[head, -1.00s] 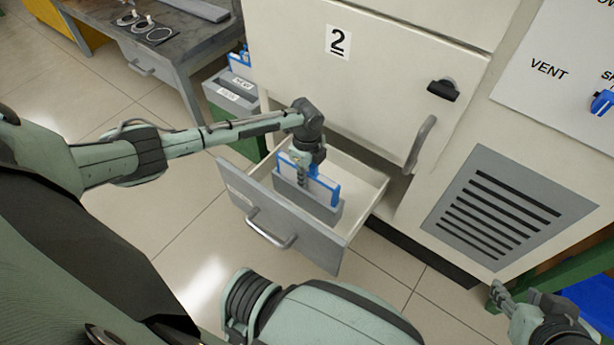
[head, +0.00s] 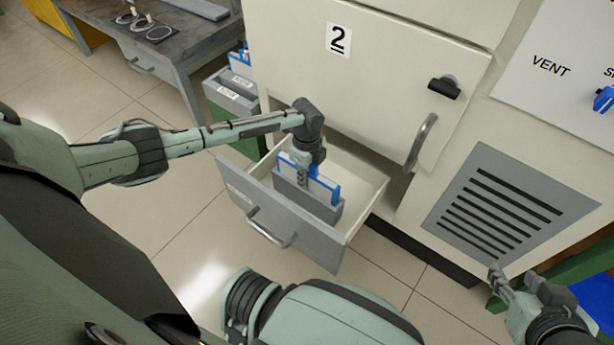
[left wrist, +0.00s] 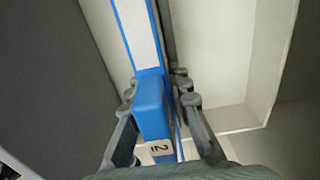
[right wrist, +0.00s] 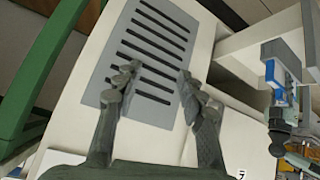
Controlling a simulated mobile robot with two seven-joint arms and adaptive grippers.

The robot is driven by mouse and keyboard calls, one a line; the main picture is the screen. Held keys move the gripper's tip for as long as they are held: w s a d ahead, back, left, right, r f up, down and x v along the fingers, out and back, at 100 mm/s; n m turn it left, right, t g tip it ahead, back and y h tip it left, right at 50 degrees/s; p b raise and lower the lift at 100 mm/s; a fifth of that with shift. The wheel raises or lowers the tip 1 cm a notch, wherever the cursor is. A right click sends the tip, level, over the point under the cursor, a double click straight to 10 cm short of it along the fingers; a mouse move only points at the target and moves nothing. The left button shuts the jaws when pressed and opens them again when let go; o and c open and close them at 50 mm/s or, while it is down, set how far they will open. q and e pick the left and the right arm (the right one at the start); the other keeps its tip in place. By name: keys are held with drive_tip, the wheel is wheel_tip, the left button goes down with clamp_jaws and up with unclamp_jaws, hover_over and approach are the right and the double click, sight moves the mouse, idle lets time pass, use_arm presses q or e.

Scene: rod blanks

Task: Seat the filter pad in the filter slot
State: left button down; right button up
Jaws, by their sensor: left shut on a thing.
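The filter pad (head: 322,189) has a blue frame with a white panel. It stands upright in the grey filter slot (head: 318,206), a box inside the open drawer, with its upper part showing above the rim. My left gripper (head: 302,172) is shut on the pad's blue top tab (left wrist: 150,105), which bears a label with a 2. How deep the pad's lower edge reaches is hidden by the slot's wall. My right gripper (right wrist: 158,82) is open and empty in front of the cabinet's vent grille; the head view shows it at the lower right (head: 497,282).
The drawer (head: 285,222) is pulled out below the cabinet door (head: 365,70) marked 2. Grey bins (head: 232,92) with blue-framed items stand behind it. A workbench (head: 170,40) with rings is at the back left. Open floor lies left of the drawer.

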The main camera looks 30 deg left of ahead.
use_arm(q)
drive_tip(key=shift+f, duration=0.25)
idle(0.6)
drive_tip(key=c, duration=1.3)
unclamp_jaws()
drive_tip(key=shift+c, duration=0.2)
drive_tip(key=shift+f, duration=0.1)
wheel_tip(320, 180, up, 12)
drive_tip(key=shift+r, duration=0.1)
